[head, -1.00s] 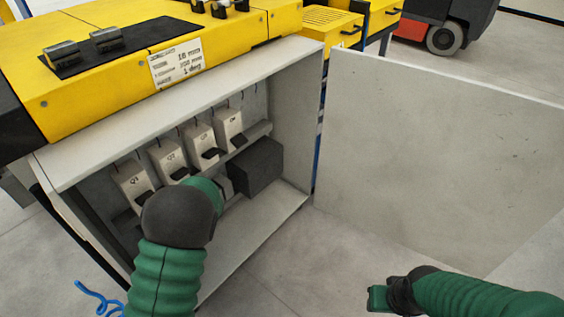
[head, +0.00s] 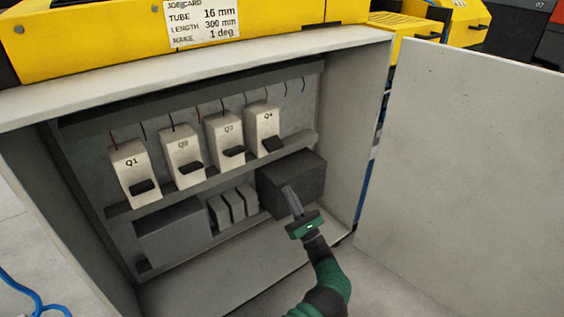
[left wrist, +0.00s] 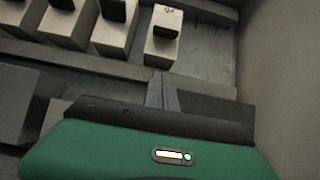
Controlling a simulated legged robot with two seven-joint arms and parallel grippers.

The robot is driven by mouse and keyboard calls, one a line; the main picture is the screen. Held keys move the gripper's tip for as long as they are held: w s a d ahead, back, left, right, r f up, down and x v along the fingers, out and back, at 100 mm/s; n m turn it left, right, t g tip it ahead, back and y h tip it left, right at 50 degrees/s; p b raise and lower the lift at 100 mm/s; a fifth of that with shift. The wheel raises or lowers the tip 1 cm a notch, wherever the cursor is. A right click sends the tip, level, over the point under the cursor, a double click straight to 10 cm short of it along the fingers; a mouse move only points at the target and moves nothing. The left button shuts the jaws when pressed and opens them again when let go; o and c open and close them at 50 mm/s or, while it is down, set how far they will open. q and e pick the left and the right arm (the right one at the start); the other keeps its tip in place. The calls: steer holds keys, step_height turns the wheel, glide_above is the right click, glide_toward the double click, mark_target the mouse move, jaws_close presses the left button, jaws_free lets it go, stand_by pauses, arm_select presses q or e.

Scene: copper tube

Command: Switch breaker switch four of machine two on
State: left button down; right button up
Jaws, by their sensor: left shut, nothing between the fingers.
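The open cabinet holds a row of white breakers. The Q4 breaker (head: 263,122) is the rightmost, with its black lever (head: 272,144) sticking out at its lower part. In the left wrist view the Q4 breaker (left wrist: 157,48) stands just beyond the fingertips, its dark lever (left wrist: 165,33) above them in the picture. My left gripper (head: 291,200) is shut and empty. It is below and slightly right of the Q4 lever, in front of the dark box, and appears apart from the lever. My right gripper is out of view.
Breakers Q1 (head: 132,168), Q2 (head: 182,150) and Q3 (head: 224,133) stand left of Q4. A dark box (head: 300,172) juts out below Q4. The cabinet's right wall (head: 352,120) and open door (head: 460,160) bound the right side.

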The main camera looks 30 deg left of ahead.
mark_target(273, 144)
arm_select(q)
steer(key=b+x, duration=0.3)
steer(key=x, duration=0.5)
steer(key=shift+w+a+r, duration=0.1)
steer(key=shift+a+r, duration=0.1)
steer(key=shift+a, duration=0.2)
steer(key=r+b, duration=0.1)
steer(key=r, duration=0.1)
steer(key=r+b, duration=0.1)
steer(key=shift+d+r, duration=0.4)
steer(key=shift+s+d+r, duration=0.2)
steer(key=shift+d+r, duration=0.05)
steer(key=shift+r, duration=0.2)
